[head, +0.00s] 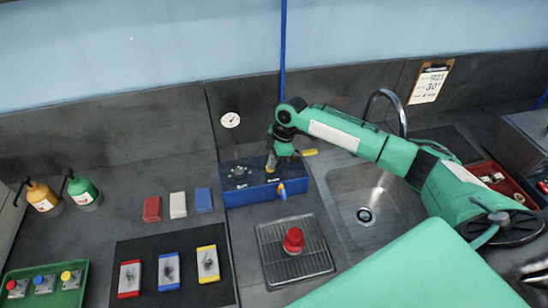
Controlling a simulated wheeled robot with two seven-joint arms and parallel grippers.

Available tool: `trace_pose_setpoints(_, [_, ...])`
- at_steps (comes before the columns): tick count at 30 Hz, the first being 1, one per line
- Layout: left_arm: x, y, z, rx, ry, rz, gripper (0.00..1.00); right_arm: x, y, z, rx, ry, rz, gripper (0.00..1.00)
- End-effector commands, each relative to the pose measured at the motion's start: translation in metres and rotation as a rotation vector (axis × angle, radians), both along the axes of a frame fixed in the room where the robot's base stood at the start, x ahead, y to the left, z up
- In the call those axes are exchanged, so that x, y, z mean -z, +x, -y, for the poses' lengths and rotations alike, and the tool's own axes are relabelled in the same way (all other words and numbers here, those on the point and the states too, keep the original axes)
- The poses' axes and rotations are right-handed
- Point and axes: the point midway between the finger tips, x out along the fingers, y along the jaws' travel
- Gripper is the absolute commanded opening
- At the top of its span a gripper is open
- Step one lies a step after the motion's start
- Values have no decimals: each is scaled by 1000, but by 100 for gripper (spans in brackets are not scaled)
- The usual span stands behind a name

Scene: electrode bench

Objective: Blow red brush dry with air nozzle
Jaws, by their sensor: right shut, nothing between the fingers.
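A red, knob-like piece (293,241), which looks like the red brush, stands upright on a metal drain grate (272,273) in front of the blue box. My right gripper (271,164) is over the right part of the blue box (238,195), with its fingers shut and empty. A small yellow piece (309,152) sticks out to the right beside the gripper; I cannot tell whether it belongs to the air nozzle. A blue hose (283,50) hangs down the wall behind my gripper.
A sink (340,190) with a curved tap lies right of the box, under my right arm. Coloured blocks (178,205) and a dark mat (188,297) with framed pieces are left. A green tray (75,290) and two bottles (84,191) stand further left.

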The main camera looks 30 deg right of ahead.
Motion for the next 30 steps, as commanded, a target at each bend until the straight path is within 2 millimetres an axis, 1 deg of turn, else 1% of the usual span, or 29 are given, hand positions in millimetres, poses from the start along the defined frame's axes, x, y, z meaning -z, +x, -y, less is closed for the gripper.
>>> trace_pose_setpoints(1, [-12,0,0,0,0,0,0,-13,0,-2,1,1,2,0])
trace_pose_setpoints(6, [-30,0,1,0,-1,1,0,-34,2,-6,4,1,10,0])
trace_pose_setpoints(7, [-20,0,1,0,-1,1,0,-33,3,-4,4,1,14,0])
trace_pose_setpoints(8, [-13,0,2,0,-2,1,0,-37,3,-1,4,1,15,0])
trace_pose_setpoints(9, [-8,-1,2,0,-2,1,0,-46,2,2,4,0,17,0])
trace_pose_setpoints(15, [9,-1,2,-1,-3,-2,0,-88,0,13,5,1,18,0])
trace_pose_setpoints(19, [15,0,2,0,-2,1,0,-108,-2,19,6,2,17,0])
trace_pose_setpoints(24, [18,1,2,0,-2,1,0,-122,-3,22,5,1,16,0])
trace_pose_setpoints(30, [18,0,2,-1,-2,1,0,-126,-4,23,5,1,14,0])
